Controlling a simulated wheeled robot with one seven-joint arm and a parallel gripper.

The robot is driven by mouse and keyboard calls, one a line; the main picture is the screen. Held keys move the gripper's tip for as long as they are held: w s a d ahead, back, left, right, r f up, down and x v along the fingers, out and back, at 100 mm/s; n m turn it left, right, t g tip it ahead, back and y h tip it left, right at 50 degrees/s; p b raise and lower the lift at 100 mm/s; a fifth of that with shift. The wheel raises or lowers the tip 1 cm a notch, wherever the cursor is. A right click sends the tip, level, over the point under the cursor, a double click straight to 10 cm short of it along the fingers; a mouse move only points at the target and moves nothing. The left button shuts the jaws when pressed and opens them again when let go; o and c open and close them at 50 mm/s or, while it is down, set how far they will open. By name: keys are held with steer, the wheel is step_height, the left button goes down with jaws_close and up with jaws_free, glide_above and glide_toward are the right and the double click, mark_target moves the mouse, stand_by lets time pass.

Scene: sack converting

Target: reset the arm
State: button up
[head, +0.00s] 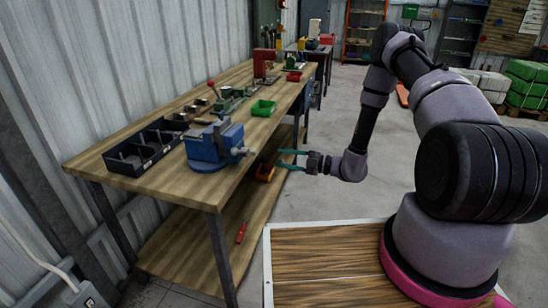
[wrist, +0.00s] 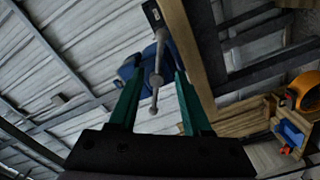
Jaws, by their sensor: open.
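My gripper (head: 291,159) is at the end of my arm, beside the front edge of the workbench (head: 135,187) in the head view. Its two green fingers are apart with nothing between them. In the wrist view the open fingers (wrist: 163,108) point toward the blue vise (wrist: 131,67), whose metal handle shows between them beyond the tips. In the head view the blue vise (head: 208,145) stands on the bench, to the left of my gripper and apart from it.
A black divided bin (head: 143,149), a green tray (head: 263,107) and a red tray (head: 294,76) are on the bench. An orange item (head: 265,172) and a red-handled tool (head: 241,232) lie on the lower shelf. The floor (head: 330,190) right of the bench is clear.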

steer(key=shift+s+d, duration=0.15)
steer(key=shift+d, duration=0.05)
steer(key=s+d+r+n+g+h, duration=0.15)
steer(key=s+r+n+g, duration=0.25)
steer(key=r+n, duration=0.75)
steer(key=s+r+n+g+h, duration=0.3)
steer(key=s+r+n+g, duration=0.15)
steer(key=r+n, duration=0.7)
steer(key=s+d+r+n+t+h, duration=0.4)
steer(key=s+d+r+n+h, duration=0.1)
steer(key=s+d+r+n, duration=0.2)
steer(key=s+d+r+n+t+h, duration=0.5)
steer(key=s+d+r+n, duration=0.2)
steer(key=r+n, duration=0.5)
steer(key=shift+s+d+r, duration=0.3)
steer(key=shift+s+r, duration=0.35)
steer(key=shift+s, duration=0.55)
steer(key=shift+t+h, duration=0.25)
